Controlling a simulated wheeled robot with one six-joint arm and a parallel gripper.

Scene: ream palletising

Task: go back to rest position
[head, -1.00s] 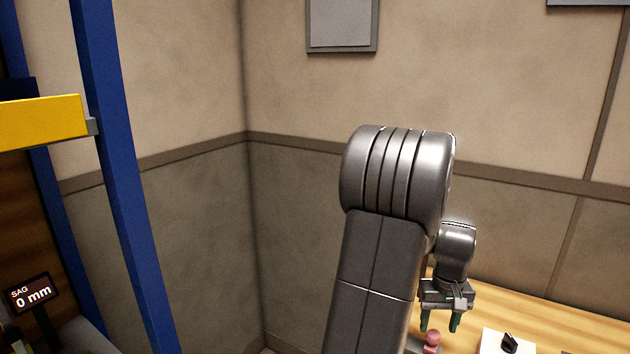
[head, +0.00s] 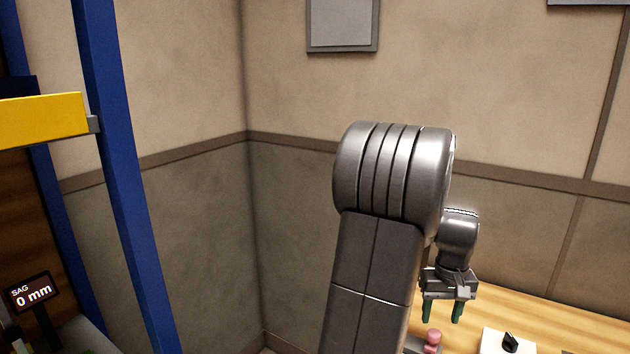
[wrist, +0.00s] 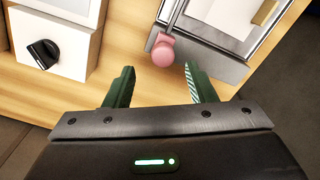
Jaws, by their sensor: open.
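My gripper (head: 442,312) hangs above the wooden bench at the lower right of the head view, fingers pointing down. In the wrist view its two green fingers (wrist: 160,88) stand apart with nothing between them. A pink knob (wrist: 163,54) on a grey lever lies beyond the fingertips, apart from them. The same knob shows just below and left of the fingers in the head view.
The wooden bench (head: 560,325) carries a white box with a black dial (wrist: 43,53) and a grey metal-framed device (wrist: 225,65). A blue post (head: 115,160) with a yellow beam (head: 40,122) stands at left. A small display (head: 30,292) reads SAG 0 mm.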

